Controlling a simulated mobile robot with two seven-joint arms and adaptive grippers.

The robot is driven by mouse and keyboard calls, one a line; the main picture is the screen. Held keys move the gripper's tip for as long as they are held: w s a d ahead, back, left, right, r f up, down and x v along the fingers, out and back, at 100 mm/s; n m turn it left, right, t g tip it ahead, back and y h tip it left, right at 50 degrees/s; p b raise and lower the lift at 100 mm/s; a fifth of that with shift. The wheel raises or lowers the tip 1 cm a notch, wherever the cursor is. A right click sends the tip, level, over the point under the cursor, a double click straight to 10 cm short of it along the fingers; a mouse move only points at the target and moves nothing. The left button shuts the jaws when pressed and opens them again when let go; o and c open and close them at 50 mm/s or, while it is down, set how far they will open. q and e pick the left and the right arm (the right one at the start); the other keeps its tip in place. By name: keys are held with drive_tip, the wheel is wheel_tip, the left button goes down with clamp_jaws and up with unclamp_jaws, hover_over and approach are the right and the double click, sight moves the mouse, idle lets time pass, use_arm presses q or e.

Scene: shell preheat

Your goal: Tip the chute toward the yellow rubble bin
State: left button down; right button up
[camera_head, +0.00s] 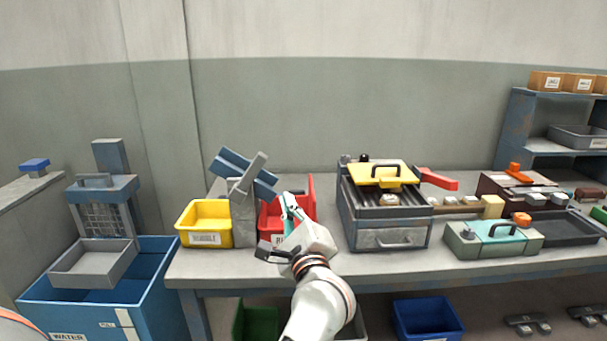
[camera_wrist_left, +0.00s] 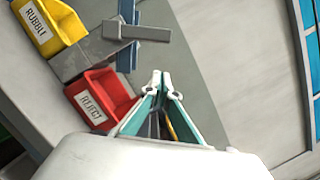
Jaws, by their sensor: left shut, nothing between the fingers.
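The chute is a blue trough (camera_head: 232,163) on a grey post (camera_head: 243,220), with a grey bar (camera_head: 248,174) crossing it. It slopes down to the right, its low end over the red reject bin (camera_head: 268,222). The yellow rubble bin (camera_head: 206,222) stands left of the post. My left gripper (camera_head: 288,203) is shut and empty, in front of the red bin and right of the chute. In the left wrist view its fingertips (camera_wrist_left: 161,74) meet, apart from the chute's grey bar (camera_wrist_left: 137,31). My right gripper is not in view.
A grey sifter box (camera_head: 385,215) with a yellow-lidded top stands to the right on the bench. A green toolbox (camera_head: 494,238) stands further right. A blue water tub (camera_head: 110,305) is at the left. The wall is behind the bench.

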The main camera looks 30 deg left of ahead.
use_arm(q)
drive_tip(key=shift+w+d+n, duration=0.35)
drive_tip(key=shift+w+n, duration=0.05)
drive_tip(key=shift+n, duration=0.1)
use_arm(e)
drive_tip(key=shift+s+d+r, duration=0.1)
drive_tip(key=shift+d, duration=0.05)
use_arm(q)
drive_tip(key=w+a+r+p, duration=0.2)
drive_tip(key=w+a, duration=0.3)
drive_tip(key=a, duration=0.4)
drive_tip(key=shift+w+a+r+p, duration=0.25)
drive_tip(key=shift+w+r+p, duration=0.05)
drive_tip(key=shift+r, duration=0.4)
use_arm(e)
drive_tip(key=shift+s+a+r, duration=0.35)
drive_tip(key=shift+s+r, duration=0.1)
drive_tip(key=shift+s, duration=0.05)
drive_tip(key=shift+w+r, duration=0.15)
